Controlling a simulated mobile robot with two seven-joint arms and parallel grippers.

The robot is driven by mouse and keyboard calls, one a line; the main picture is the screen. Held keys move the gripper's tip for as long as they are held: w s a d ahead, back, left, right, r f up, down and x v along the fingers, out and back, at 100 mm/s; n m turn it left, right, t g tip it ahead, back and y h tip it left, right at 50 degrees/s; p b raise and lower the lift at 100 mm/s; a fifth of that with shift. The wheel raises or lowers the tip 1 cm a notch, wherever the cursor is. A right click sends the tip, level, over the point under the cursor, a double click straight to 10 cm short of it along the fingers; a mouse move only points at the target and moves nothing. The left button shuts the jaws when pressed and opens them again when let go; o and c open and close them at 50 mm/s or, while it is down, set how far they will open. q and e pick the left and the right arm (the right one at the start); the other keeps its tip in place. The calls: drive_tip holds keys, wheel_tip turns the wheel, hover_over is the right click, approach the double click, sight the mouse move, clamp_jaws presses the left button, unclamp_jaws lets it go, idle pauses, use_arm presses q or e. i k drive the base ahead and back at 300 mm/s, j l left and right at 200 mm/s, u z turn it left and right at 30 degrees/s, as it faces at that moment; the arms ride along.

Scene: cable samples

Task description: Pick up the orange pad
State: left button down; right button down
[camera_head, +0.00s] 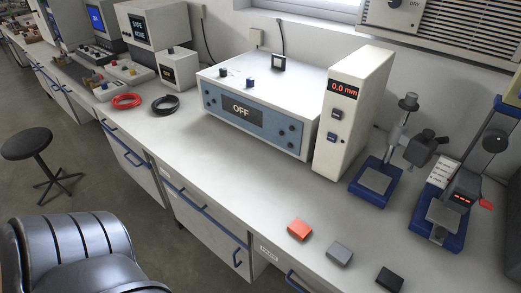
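The orange pad (299,229) lies flat near the front edge of the white bench, right of the middle of the picture. It is a small block with a bright orange-red top. A grey pad (339,253) lies to its right and nearer, apart from it. A black pad (389,278) lies further right and nearer still. Neither of my grippers shows in the head view. Nothing covers the orange pad.
A tall white unit reading 0.0 mm (352,112) and a wide box reading OFF (257,105) stand behind the pads. Blue-based stands (376,182) are at right. Red (126,101) and black (165,105) cable coils lie left. A chair (75,256) stands before the bench.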

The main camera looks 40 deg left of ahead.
sight(297, 227)
drive_tip(key=u, duration=0.95)
